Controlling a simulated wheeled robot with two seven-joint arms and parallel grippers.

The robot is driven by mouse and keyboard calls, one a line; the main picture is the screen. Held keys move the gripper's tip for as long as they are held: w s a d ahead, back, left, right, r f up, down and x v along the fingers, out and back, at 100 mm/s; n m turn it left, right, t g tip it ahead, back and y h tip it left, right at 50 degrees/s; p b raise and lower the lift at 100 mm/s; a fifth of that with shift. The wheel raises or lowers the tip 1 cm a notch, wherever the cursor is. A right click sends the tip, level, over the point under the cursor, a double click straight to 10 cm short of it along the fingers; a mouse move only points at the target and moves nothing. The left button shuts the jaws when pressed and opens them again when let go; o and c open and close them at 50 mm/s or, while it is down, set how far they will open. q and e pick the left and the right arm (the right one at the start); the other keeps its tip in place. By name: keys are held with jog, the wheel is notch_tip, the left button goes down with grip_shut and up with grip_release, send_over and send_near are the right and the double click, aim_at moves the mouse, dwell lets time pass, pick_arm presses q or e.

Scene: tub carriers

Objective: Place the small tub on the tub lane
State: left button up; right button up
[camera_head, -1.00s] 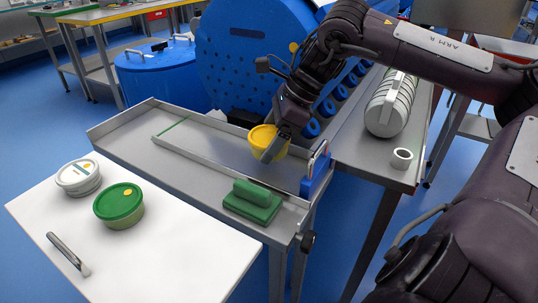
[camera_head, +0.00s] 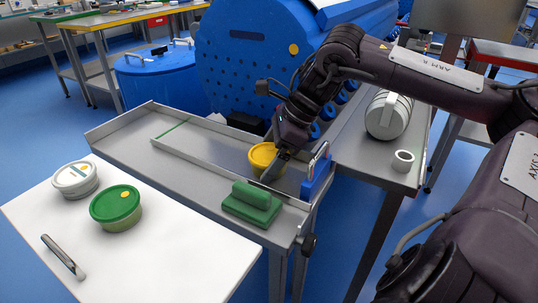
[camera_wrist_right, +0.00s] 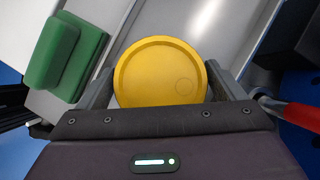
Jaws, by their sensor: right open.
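The small tub is a yellow-lidded round tub (camera_head: 263,156) in the metal lane (camera_head: 205,148), near its right end. In the right wrist view the yellow lid (camera_wrist_right: 160,72) sits between the two fingers. My right gripper (camera_head: 273,170) is open around the tub, with a finger on each side. The tub looks upright and appears to rest on the lane floor. My left gripper does not show.
A blue holder (camera_head: 317,175) stands at the lane's right end. A green-lidded tub (camera_head: 116,207), a white-lidded tub (camera_head: 75,179) and a marker-like tool (camera_head: 63,257) lie on the white table (camera_head: 170,260).

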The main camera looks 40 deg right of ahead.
jog(key=shift+r, duration=0.3)
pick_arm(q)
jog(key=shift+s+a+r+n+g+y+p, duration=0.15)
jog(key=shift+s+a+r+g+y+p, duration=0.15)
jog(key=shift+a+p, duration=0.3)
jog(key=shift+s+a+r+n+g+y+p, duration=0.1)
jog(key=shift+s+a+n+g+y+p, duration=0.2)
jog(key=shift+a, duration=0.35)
pick_arm(e)
jog(key=v, duration=1.1)
jog(key=shift+s+d+r, duration=0.2)
jog(key=shift+d+r, duration=0.05)
jog(key=shift+r, duration=0.05)
